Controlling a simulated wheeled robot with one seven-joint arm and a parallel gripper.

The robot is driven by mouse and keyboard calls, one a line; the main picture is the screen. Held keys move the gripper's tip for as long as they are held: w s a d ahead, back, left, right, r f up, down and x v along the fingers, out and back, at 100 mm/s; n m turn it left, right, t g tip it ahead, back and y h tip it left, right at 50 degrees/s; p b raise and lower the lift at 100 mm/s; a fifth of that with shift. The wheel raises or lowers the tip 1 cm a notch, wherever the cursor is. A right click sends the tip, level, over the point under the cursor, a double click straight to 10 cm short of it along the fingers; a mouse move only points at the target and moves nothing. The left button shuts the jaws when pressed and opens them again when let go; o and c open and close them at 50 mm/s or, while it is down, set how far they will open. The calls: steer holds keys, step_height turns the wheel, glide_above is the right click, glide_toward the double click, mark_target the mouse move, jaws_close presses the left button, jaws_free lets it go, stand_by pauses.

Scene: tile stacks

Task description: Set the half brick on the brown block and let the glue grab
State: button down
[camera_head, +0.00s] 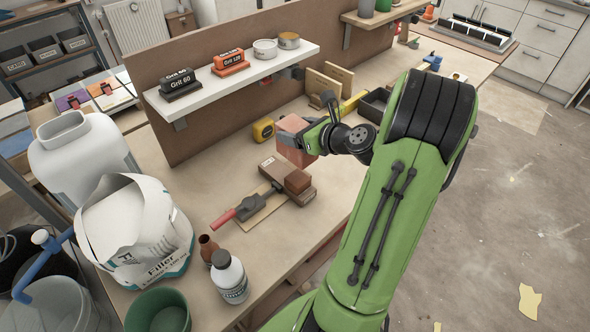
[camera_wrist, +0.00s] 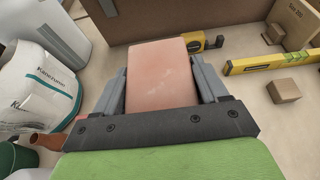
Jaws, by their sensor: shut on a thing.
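My gripper (camera_head: 301,146) is shut on a pinkish-red half brick (camera_head: 291,138) and holds it above the bench. In the wrist view the half brick (camera_wrist: 162,76) sits between the two grey fingers of my gripper (camera_wrist: 165,92). The brown block (camera_head: 283,173) lies on the bench just below the held brick in the head view, apart from it. The brown block is hidden in the wrist view.
A red-handled trowel (camera_head: 240,211) lies in front of the block. A yellow tape measure (camera_head: 263,130) and yellow level (camera_wrist: 270,62) are behind. A filler bag (camera_head: 137,232), white bottle (camera_head: 229,277) and green bucket (camera_head: 158,311) stand at left. A shelf (camera_head: 232,76) overhangs the back.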

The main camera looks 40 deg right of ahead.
steer(key=f+b, duration=0.1)
steer(key=f, duration=0.4)
steer(key=shift+w+d+f+b, duration=0.1)
steer(key=shift+d+f+b, duration=0.1)
steer(key=shift+b, duration=0.2)
steer(key=shift+a+f+b, duration=0.1)
steer(key=shift+f+b, duration=0.65)
steer(key=shift+f, duration=1.1)
steer(key=shift+f, duration=0.1)
steer(key=shift+c, duration=0.2)
jaws_free()
steer(key=shift+f, duration=0.1)
